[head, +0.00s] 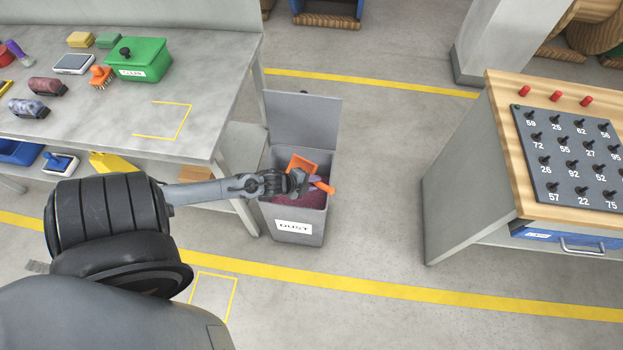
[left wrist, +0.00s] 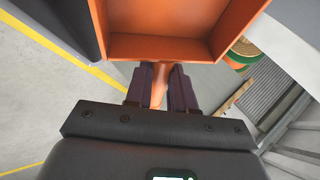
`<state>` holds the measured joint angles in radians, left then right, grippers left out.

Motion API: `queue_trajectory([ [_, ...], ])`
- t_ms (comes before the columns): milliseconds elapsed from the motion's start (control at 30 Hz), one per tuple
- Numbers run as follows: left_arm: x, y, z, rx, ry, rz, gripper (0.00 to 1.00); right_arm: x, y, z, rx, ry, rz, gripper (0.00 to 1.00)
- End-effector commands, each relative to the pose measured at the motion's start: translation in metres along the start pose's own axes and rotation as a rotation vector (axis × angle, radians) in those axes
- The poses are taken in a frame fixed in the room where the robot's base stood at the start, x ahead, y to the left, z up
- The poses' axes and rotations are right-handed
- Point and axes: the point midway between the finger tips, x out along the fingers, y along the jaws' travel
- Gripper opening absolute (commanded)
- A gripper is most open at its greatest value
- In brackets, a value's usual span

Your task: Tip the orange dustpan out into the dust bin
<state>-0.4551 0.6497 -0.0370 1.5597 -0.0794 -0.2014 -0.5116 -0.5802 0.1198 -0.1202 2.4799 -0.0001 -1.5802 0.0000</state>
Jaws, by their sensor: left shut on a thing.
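The grey dust bin (head: 318,228) stands on the floor with its lid (head: 304,115) raised at the back and a DUST label on its front. Dark reddish stuff shows inside it. My left gripper (head: 311,184) is over the bin's opening, shut on the handle of the orange dustpan (head: 302,164). The pan appears tilted above the opening. In the left wrist view, the handle sits between the fingers (left wrist: 160,88) and the pan (left wrist: 165,48) spreads beyond them. The part of its inside that shows looks bare. My right gripper is out of view.
A grey workbench (head: 190,100) stands left of the bin, with a green box (head: 145,68), brushes and blocks on it. A wooden-topped cabinet (head: 497,130) with a numbered peg panel stands to the right. Open floor with yellow lines lies between them.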

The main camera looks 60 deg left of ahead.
Motion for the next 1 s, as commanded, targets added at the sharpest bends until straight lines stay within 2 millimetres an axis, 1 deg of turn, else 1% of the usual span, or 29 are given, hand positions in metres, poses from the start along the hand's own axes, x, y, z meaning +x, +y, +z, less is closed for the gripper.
queue_trajectory([
  [33,-0.004,-0.011,-0.001,-0.017,-0.004,0.047,0.0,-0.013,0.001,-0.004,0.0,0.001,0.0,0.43],
  [267,0.001,-0.014,0.001,-0.106,-0.01,0.256,0.0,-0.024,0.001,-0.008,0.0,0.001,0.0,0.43],
  [500,0.006,-0.018,0.003,-0.189,-0.016,0.456,0.0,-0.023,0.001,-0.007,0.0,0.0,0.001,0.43],
  [633,0.009,-0.019,0.003,-0.231,-0.017,0.56,0.0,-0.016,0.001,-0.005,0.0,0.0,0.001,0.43],
  [667,-0.001,-0.025,0.0,-0.23,-0.018,0.564,0.0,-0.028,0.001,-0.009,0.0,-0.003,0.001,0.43],
  [700,-0.006,-0.029,-0.003,-0.229,-0.019,0.562,0.0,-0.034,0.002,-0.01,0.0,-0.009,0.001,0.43],
  [833,-0.015,-0.038,-0.006,-0.228,-0.018,0.561,0.0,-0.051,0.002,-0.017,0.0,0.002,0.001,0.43],
  [1000,-0.022,-0.047,-0.01,-0.228,-0.017,0.56,0.0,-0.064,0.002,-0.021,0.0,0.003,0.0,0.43],
])
